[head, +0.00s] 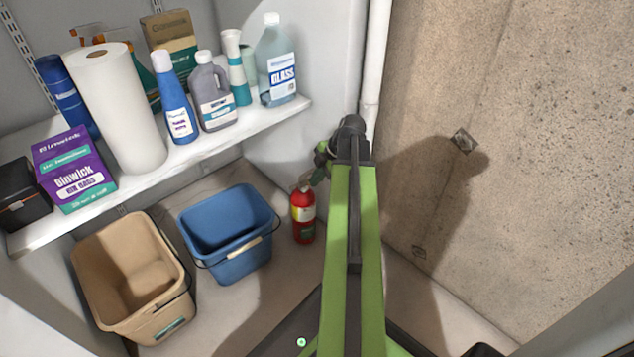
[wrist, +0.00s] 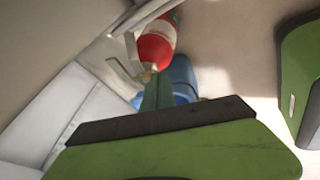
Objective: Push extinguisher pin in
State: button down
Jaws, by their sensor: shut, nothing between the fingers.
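The red fire extinguisher (head: 303,217) stands upright on the floor, right of the blue bucket. Its head is partly covered by my gripper in the head view. In the wrist view the extinguisher (wrist: 157,46) is near the top, with grey metal lever parts (wrist: 126,58) and a small brass-coloured fitting beside it. My gripper (head: 319,172) is at the extinguisher's top; its fingers are shut and empty. In the wrist view the dark green fingertips (wrist: 156,84) overlap the fitting; I cannot tell whether they touch it. The pin is too small to tell apart.
A blue bucket (head: 207,253) and a beige bucket (head: 83,283) stand left of the extinguisher. A white shelf (head: 214,146) above them holds bottles, a paper roll and boxes. A white pipe (head: 377,60) and a concrete wall (head: 530,130) lie behind and to the right.

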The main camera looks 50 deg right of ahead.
jog(key=s+a+p+v, duration=0.1)
jog(key=p+v, duration=1)
jog(key=v, duration=0.2)
jog(key=shift+s+a+p, duration=0.3)
jog(key=shift+s, duration=0.2)
jog(key=shift+f, duration=0.1)
jog(key=shift+w, duration=0.1)
